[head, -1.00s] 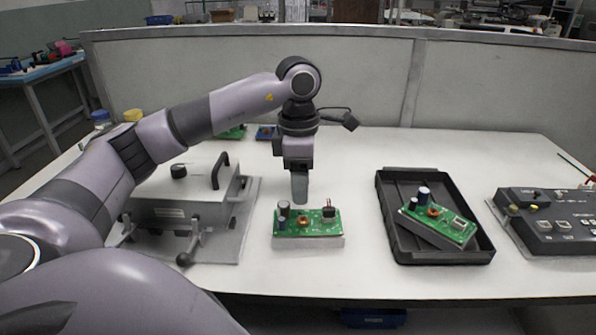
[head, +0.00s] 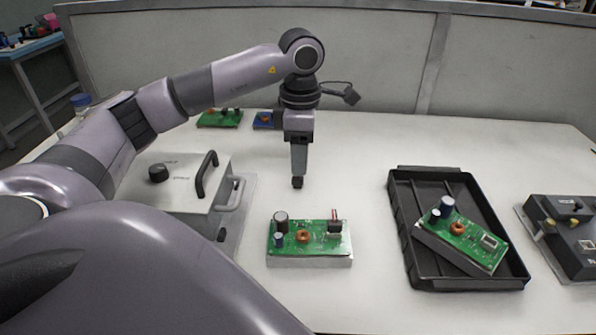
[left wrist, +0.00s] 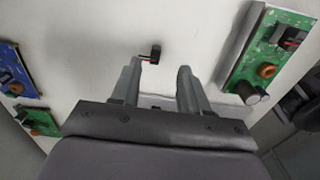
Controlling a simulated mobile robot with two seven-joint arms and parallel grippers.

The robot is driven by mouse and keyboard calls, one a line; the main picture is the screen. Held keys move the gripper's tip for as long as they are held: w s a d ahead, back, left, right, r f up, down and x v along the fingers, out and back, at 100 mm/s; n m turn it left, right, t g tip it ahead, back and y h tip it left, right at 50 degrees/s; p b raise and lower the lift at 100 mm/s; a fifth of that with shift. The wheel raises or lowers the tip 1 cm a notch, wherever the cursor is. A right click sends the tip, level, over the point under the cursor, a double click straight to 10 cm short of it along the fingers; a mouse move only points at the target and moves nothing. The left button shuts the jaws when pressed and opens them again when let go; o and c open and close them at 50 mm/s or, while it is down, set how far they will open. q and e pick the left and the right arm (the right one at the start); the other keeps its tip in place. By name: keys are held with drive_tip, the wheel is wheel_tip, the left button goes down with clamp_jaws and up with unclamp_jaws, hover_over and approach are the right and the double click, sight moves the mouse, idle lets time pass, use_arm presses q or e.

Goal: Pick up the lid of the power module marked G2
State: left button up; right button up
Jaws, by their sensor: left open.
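A small black piece with a bit of red (left wrist: 155,52) lies by the tips of my left gripper (left wrist: 160,68) in the left wrist view, close to the left finger. In the head view a small dark piece (head: 297,183) shows at the tip of my left gripper (head: 298,168), which points down over the table behind the middle green board. I cannot tell whether this piece is the lid. The gripper is open. The middle green board module (head: 309,240) carries capacitors, a copper coil and a black part with red on it. No G2 marking is readable. My right gripper is not in view.
A black tray (head: 408,270) at right holds a tilted green board (head: 462,238). A grey box with a handle (head: 190,183) stands at left. Green (head: 219,118) and blue (head: 264,121) boards lie at the back. A dark control box (head: 575,222) is far right. The table between is clear.

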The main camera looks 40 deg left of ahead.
sight(298, 178)
use_arm(q)
drive_tip(key=f, duration=0.4)
drive_tip(key=shift+a, duration=0.4)
drive_tip(key=shift+w+f, duration=0.1)
drive_tip(key=shift+f, duration=0.45)
clamp_jaws()
